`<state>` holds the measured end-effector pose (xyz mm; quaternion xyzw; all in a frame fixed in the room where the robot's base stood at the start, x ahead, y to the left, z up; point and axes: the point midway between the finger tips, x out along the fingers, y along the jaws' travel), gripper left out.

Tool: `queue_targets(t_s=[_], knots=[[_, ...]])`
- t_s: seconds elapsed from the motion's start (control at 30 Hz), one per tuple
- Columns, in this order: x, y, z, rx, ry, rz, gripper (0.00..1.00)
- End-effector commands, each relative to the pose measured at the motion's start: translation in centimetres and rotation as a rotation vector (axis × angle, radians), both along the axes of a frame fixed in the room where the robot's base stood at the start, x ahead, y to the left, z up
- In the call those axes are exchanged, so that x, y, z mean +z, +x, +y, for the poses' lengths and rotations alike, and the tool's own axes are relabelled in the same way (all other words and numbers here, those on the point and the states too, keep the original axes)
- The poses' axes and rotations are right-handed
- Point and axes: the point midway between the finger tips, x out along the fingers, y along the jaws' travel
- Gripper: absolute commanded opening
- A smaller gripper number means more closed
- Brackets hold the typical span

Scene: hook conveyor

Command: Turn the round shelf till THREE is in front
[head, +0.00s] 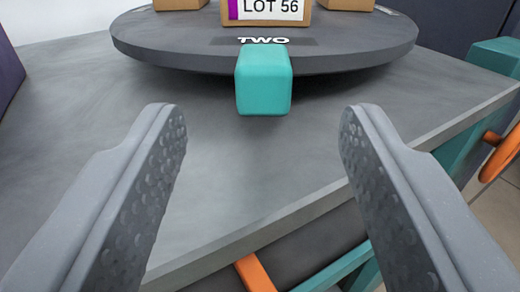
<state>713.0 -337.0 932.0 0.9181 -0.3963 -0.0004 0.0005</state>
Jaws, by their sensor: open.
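The round shelf (190,42) is a dark grey disc at the top of the head view, partly cut off by the frame. The label TWO (264,40) faces me at its front edge. A teal block-shaped handle (263,82) sticks out from the rim just below that label. No label THREE is in view. My gripper (258,125) is open and empty. Its two grey dimpled fingers stand wide apart, one to each side of the handle and nearer to me. They do not appear to touch it.
A box marked LOT 56 (268,12) stands on the shelf behind TWO, between two other cardboard boxes (180,4) (346,4). The grey tabletop (70,110) is bare around the shelf. Teal framing and an orange part (503,152) are beyond its right edge.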

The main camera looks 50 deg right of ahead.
Motion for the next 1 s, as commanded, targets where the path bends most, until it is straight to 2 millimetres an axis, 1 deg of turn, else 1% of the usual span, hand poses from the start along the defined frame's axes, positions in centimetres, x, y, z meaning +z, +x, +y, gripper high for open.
queue_targets(t_s=[0.2, 0.4, 0.6, 0.87, 0.9, 0.97, 1.0], knots=[[0.2, -2.2, 2.4, 0.002, 0.0, -0.001, 0.49], [0.0, -3.7, 4.1, 0.002, 0.0, 0.0, 0.49], [0.2, -4.3, 4.7, 0.0, -0.004, -0.003, 0.49], [0.2, -4.3, 4.7, 0.0, -0.003, -0.004, 0.49], [0.2, -4.3, 4.8, 0.001, -0.002, -0.003, 0.38], [0.4, -4.1, 4.9, 0.006, 0.0, -0.007, 0.21], [0.9, -3.9, 5.1, 0.015, 0.005, -0.011, 0.1]])
